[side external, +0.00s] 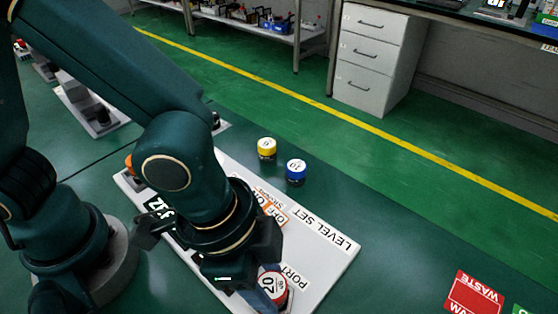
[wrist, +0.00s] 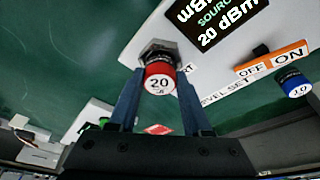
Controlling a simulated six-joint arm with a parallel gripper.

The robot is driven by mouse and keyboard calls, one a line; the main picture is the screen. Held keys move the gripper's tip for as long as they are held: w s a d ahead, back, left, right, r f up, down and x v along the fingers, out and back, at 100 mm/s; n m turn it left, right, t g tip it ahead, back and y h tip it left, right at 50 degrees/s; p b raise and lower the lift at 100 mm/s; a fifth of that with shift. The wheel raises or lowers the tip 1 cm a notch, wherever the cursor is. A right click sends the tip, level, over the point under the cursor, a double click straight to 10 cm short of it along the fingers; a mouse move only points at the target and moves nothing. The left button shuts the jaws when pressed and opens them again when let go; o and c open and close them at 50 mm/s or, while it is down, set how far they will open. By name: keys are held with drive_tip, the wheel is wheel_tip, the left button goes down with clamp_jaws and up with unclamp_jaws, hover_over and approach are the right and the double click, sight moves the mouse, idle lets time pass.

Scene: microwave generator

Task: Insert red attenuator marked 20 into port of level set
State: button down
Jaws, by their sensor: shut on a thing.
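The red attenuator marked 20 (side external: 274,287) is at the PORT end of the white level set panel (side external: 335,262). In the wrist view the red attenuator (wrist: 159,80) sits between the two fingers of my gripper (wrist: 160,76), which is shut on it, its marked top facing the camera. A grey hexagonal metal part (wrist: 158,52) shows directly behind the red cap, against the white panel. I cannot tell how deep the attenuator sits in the port. In the side view my gripper (side external: 255,284) hides part of the cap and the port.
A yellow attenuator (side external: 266,148) and a blue one marked 10 (side external: 296,170) stand behind the panel. The panel carries an orange OFF/ON switch (wrist: 272,62) and a display reading 20 dBm (wrist: 215,20). A red WASTE mat (side external: 474,297) lies at front right; the bench between is clear.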

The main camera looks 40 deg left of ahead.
drive_tip(key=shift+f, duration=0.45)
drive_tip(key=shift+c, duration=1.7)
unclamp_jaws()
drive_tip(key=shift+f, duration=0.15)
drive_tip(key=v, duration=1.1)
drive_tip(key=w+a+r+n+t+y, duration=0.1)
drive_tip(key=w+a+n+t+y, duration=0.1)
drive_tip(key=a+n, duration=0.8)
drive_tip(key=a+t, duration=0.1)
drive_tip(key=a, duration=0.7)
drive_tip(key=shift+w+n+t+y, duration=0.15)
drive_tip(key=shift+n+t+y, duration=0.15)
drive_tip(key=shift+n+t, duration=0.1)
drive_tip(key=shift+a, duration=0.1)
